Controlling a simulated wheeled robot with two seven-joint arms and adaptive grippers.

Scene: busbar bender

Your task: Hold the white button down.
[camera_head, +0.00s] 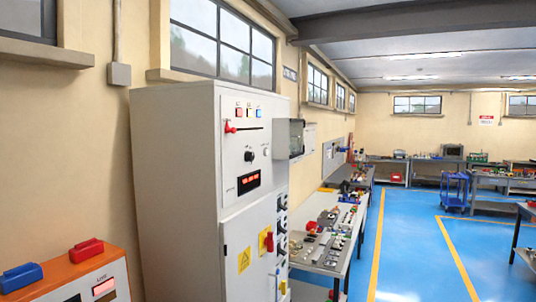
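An orange machine (70,271) stands at the lower left, cut off by the bottom edge of the view. On its top are a blue handle-like block (21,277) and a red one (86,251). A pale, pinkish-white rectangular button or lamp (104,287) shows on its front panel below a small label. A small pale round knob or button (266,151) also shows on the tall grey cabinet's front. I cannot tell which of these is the white button. Neither of my grippers is in view.
The tall grey cabinet (180,190) stands in the middle, with a red lever, black knob and red display. A workbench with parts (330,235) runs behind it along the wall. A blue cart (454,190) stands farther back. The blue floor (410,250) at the right is clear.

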